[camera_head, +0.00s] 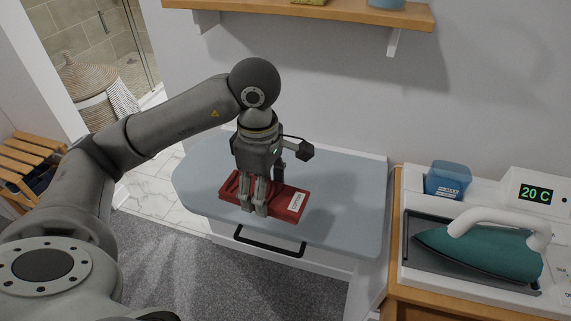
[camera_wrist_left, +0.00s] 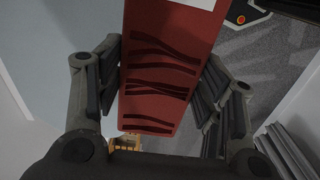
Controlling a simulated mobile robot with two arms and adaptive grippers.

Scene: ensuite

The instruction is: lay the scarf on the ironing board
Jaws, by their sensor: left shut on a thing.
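The scarf (camera_head: 285,202) is a flat, folded red bundle with dark wavy creases and a white label at its right end. It lies level over the blue-grey top of the ironing board (camera_head: 345,205), near the front edge. I cannot tell whether it touches the board or hangs slightly above it. My left gripper (camera_head: 255,208) points down and is shut on the scarf near its middle, hiding part of it. In the left wrist view the scarf (camera_wrist_left: 160,85) runs between the fingers. My right gripper is out of view.
A teal iron (camera_head: 480,252) rests on a white station on a wooden cabinet at the right, with a blue water tank (camera_head: 447,181) behind it. A wooden shelf (camera_head: 330,14) is on the wall above. The board's right part is clear.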

